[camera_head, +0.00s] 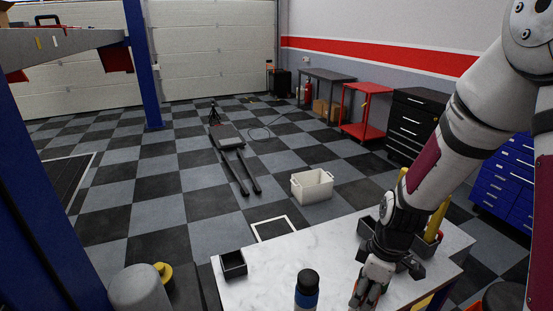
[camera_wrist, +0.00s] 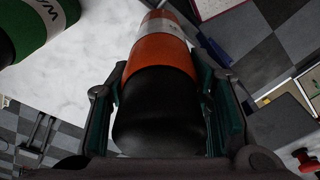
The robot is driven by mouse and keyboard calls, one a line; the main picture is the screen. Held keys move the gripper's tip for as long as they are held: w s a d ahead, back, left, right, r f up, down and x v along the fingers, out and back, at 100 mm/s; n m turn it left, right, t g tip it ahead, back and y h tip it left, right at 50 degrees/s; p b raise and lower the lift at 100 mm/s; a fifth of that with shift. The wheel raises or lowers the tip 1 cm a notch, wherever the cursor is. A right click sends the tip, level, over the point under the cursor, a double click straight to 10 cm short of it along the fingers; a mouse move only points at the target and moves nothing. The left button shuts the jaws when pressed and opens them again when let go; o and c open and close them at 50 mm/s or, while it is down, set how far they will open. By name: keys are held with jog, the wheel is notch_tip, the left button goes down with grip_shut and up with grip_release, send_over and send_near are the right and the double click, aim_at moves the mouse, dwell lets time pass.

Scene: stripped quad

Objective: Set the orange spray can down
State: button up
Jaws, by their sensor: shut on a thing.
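The orange spray can (camera_wrist: 160,58) shows in the wrist view, with a white band towards its far end and a black part nearest the camera. My gripper (camera_wrist: 165,82) is shut on it, with one finger on each side. In the head view my gripper (camera_head: 368,288) is over the right part of the white marbled worktop (camera_head: 260,288), near the picture's lower edge. The can is hard to make out there. I cannot tell whether its base touches the worktop.
A bottle with a black cap and blue band (camera_head: 307,288) stands left of my gripper. A small black open box (camera_head: 233,264) sits at the worktop's left end. Dark bins (camera_head: 366,227) stand behind my wrist. A green-and-black container (camera_wrist: 40,30) is close by at upper left.

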jog(key=w+f+m+t+h+b, duration=0.1)
jog(key=w+m, duration=1)
jog(key=w, duration=0.6)
jog(key=s+a+r+m+p, duration=0.1)
jog(key=s, duration=0.9)
jog(key=s+a+r+m, duration=0.1)
jog(key=s+a, duration=0.1)
jog(key=s, duration=0.8)
jog(key=w+f, duration=0.2)
jog(key=w, duration=0.6)
jog(key=w+f+p, duration=0.1)
jog(key=w+f, duration=0.2)
jog(key=w, duration=0.4)
jog(key=shift+w+a, duration=0.25)
jog(key=shift+w, duration=0.1)
jog(key=o, duration=1)
jog(key=shift+f, duration=0.2)
jog(key=o, duration=0.4)
jog(key=shift+o, duration=0.2)
jog(key=shift+r, duration=0.1)
